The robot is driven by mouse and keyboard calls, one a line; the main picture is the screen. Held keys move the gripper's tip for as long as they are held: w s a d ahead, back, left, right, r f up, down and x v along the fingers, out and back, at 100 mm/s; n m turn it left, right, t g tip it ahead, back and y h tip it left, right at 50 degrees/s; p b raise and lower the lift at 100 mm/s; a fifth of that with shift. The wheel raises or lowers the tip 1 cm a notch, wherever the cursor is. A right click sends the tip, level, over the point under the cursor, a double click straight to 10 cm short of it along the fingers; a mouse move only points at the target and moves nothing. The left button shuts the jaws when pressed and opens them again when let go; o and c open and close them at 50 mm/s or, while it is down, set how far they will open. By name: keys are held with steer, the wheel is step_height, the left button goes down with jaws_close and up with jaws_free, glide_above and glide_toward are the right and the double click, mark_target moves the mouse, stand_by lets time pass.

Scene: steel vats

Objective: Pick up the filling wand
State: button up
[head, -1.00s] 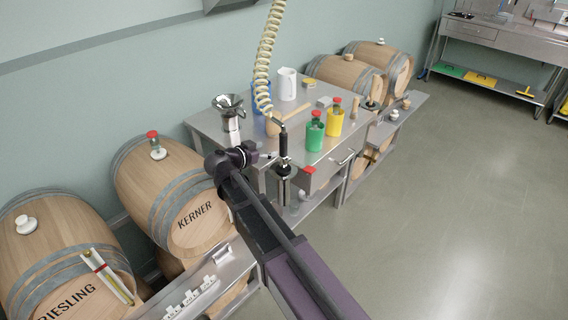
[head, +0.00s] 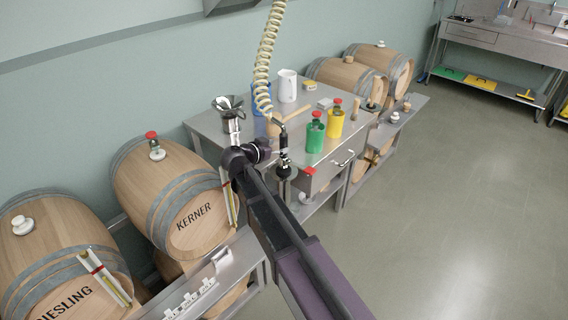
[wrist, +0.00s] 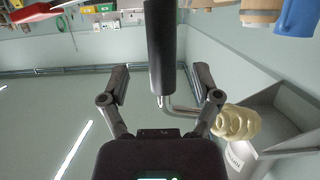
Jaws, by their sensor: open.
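The filling wand (head: 283,138) hangs upright from a cream coiled hose (head: 263,62), in front of the near edge of the steel table. Its dark handle also shows in the wrist view (wrist: 161,45), pointing down the picture between my fingers, with a bent metal pipe (wrist: 183,109) beside its end. My gripper (wrist: 162,82) is open, one finger on each side of the handle, with a visible gap to both. In the head view my gripper (head: 274,154) is small and partly merges with the wand, so contact cannot be told there.
Open floor (head: 440,200) lies at right.

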mark_target(281, 145)
steer(key=shift+b+x, duration=0.4)
steer(key=shift+x, duration=1.4)
steer(key=shift+a, duration=0.1)
jaws_close()
